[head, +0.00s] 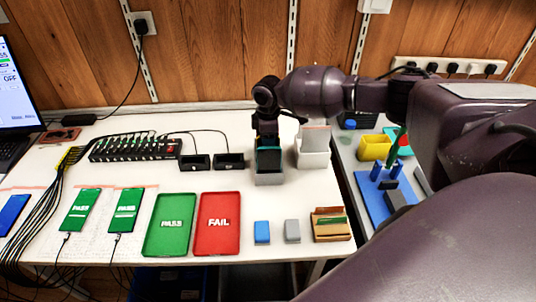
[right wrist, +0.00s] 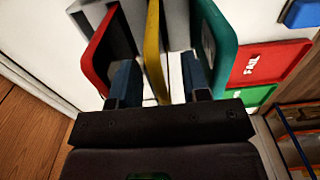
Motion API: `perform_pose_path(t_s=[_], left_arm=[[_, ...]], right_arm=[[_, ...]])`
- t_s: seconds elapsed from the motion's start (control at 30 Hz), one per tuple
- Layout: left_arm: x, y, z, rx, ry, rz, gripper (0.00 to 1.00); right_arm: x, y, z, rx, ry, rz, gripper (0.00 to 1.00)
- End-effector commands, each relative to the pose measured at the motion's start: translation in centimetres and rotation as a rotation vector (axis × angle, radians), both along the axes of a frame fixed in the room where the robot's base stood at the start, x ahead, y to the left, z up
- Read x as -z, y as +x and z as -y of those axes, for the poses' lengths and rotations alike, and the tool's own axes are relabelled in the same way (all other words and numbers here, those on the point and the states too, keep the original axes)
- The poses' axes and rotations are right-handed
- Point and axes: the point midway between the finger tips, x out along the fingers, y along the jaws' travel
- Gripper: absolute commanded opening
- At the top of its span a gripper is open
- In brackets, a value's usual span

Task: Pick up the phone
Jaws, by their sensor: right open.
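A grey upright holder (head: 269,179) stands on the white table with phones on edge in it. The front one, dark with a teal rim (head: 269,158), shows in the head view. In the right wrist view the upright phones have a red case (right wrist: 97,55), a yellow case (right wrist: 152,45) and a teal case (right wrist: 222,50). My right gripper (right wrist: 158,68) points down over the holder, open, its two fingers on either side of the yellow-cased phone. Whether they touch it cannot be told. In the head view the fingers are largely hidden. My left gripper is not in view.
A green PASS tray (head: 168,228) and a red FAIL tray (head: 217,226) lie in front of the holder. Phones with green screens (head: 80,209) lie at left by cables. Small blue and grey blocks lie near the front edge.

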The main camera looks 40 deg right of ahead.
Motion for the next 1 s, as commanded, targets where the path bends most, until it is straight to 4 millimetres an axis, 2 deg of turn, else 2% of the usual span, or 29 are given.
perform_pose_path(t_s=[0.2, 0.4, 0.5, 1.0], left_arm=[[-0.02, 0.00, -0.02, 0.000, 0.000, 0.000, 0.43], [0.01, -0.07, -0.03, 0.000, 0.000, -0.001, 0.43], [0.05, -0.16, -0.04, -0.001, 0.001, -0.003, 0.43], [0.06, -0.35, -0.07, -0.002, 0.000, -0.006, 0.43]], right_arm=[[0.07, 0.02, 0.04, 0.001, -0.001, 0.001, 0.43], [0.05, 0.02, 0.04, 0.001, -0.001, 0.001, 0.12], [0.05, 0.02, 0.04, 0.001, -0.001, 0.001, 0.00], [-0.46, 0.09, 0.05, 0.001, 0.000, 0.002, 0.00]])
